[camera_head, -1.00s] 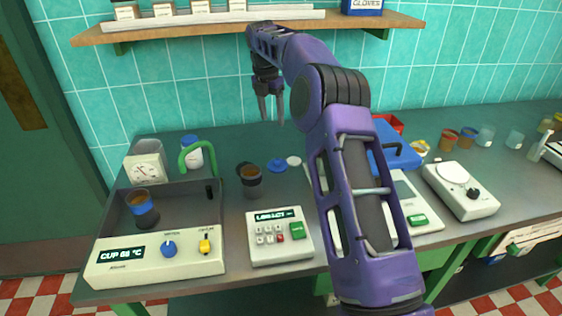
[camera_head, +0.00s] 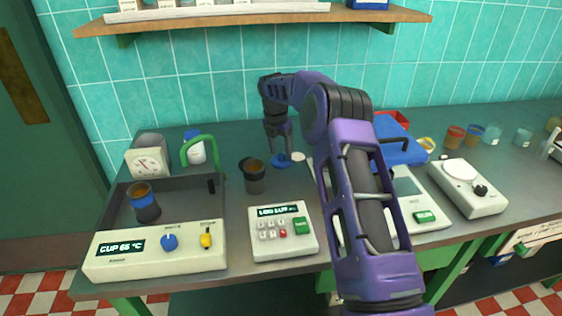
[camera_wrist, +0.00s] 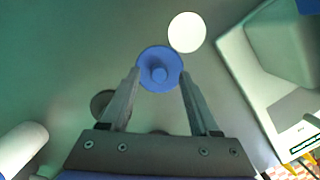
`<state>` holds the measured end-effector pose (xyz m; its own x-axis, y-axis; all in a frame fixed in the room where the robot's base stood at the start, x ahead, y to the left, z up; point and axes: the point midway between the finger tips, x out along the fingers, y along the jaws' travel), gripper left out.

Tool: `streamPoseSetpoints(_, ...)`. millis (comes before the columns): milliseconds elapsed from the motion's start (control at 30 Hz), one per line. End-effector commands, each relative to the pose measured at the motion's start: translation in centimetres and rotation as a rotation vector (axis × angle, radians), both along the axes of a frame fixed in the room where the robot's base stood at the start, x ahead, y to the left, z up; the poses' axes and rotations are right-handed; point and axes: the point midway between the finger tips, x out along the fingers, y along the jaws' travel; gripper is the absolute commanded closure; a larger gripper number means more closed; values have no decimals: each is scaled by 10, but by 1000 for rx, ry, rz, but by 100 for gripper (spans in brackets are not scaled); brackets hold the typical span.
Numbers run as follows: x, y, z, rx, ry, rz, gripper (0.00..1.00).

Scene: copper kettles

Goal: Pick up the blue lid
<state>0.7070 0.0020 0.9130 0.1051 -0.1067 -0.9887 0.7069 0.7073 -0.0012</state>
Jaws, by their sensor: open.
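The blue lid (camera_head: 281,161) lies on the grey bench, a flat round disc with a knob in its middle. In the wrist view the blue lid (camera_wrist: 159,69) is just ahead of the fingertips, with the knob between the lines of the two fingers. My gripper (camera_head: 279,150) points down over the lid in the head view. Its fingers are apart and empty in the wrist view (camera_wrist: 160,84). The remaining height above the lid is hard to tell.
A white disc (camera_wrist: 187,32) lies close beside the lid. A dark cup (camera_head: 253,178) stands to its left. A white device (camera_wrist: 270,75) is at the right. A label printer-like keypad box (camera_head: 283,232) is nearer the front edge.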

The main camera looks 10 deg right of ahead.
Motion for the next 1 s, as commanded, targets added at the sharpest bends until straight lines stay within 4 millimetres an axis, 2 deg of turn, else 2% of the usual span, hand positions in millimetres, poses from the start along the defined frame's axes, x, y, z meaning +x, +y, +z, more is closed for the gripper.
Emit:
streamPoseSetpoints(100, 1, -1, -9, 0, 0, 0, 38)
streamPoseSetpoints(333, 1, -1, -10, 0, -2, -1, 38)
streamPoseSetpoints(667, 1, -1, -9, 1, -1, 0, 97)
streamPoseSetpoints(700, 1, -1, -9, 1, -1, 0, 100)
streamPoseSetpoints(1000, 1, -1, -9, 1, -1, 0, 100)
